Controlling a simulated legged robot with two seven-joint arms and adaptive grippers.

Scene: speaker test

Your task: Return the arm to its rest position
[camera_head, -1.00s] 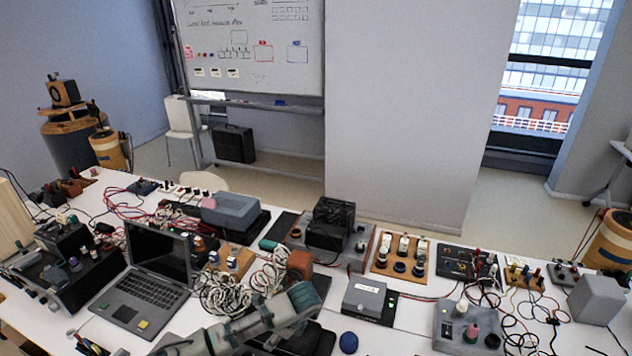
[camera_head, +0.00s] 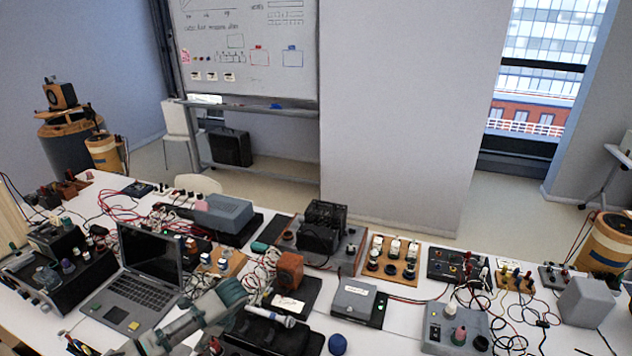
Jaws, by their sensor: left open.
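My left arm comes in from the bottom left, grey and teal. Its left gripper (camera_head: 234,295) is at the arm's far end, over the near part of the table, right of the laptop (camera_head: 152,278). The gripper is open, and I see nothing held in it. Just right of it, a black case or stand (camera_head: 262,336) carries a pale, microphone-like object (camera_head: 271,316). A small orange-brown box (camera_head: 289,270) stands behind, beside a coil of white cable. My right gripper is out of view.
The white table is crowded with cables and devices. A grey labelled box (camera_head: 354,301) and a dark blue ball (camera_head: 337,344) lie to the right. A black device (camera_head: 322,228) stands farther back. A bare strip of table shows around the grey box.

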